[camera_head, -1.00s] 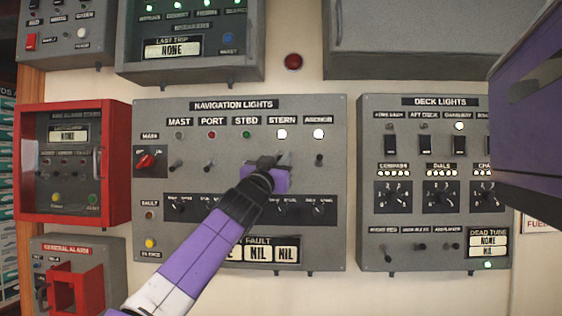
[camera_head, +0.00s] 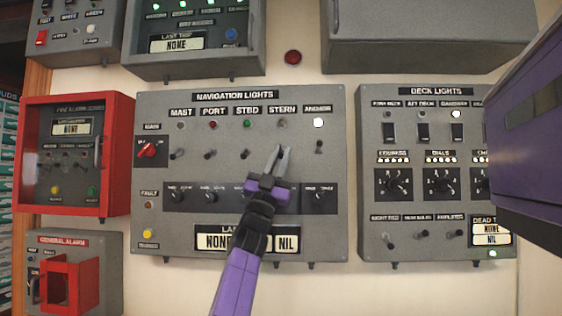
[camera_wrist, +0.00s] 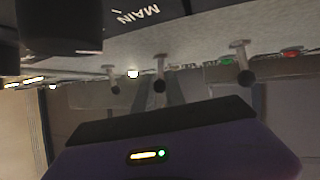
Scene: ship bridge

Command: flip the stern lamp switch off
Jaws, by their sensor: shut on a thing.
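The navigation lights panel (camera_head: 148,215) is in the middle of the head view. The stern lamp (camera_head: 282,123) under the STERN label is dark. The stern switch is mostly hidden behind my fingertips in the head view; in the wrist view its dark-tipped lever (camera_wrist: 160,86) shows between my fingers. My gripper (camera_head: 282,152) reaches up from below and is shut on that lever. The anchor lamp (camera_head: 319,123) to its right is lit white, with its switch (camera_head: 319,147) below. The starboard switch (camera_head: 246,154) is just to the left.
A row of rotary knobs (camera_head: 211,196) lies below the switches, partly behind my gripper. The deck lights panel (camera_head: 367,225) is to the right, the red-framed fire alarm box (camera_head: 120,150) to the left. Red guard (camera_head: 88,285) juts out at lower left.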

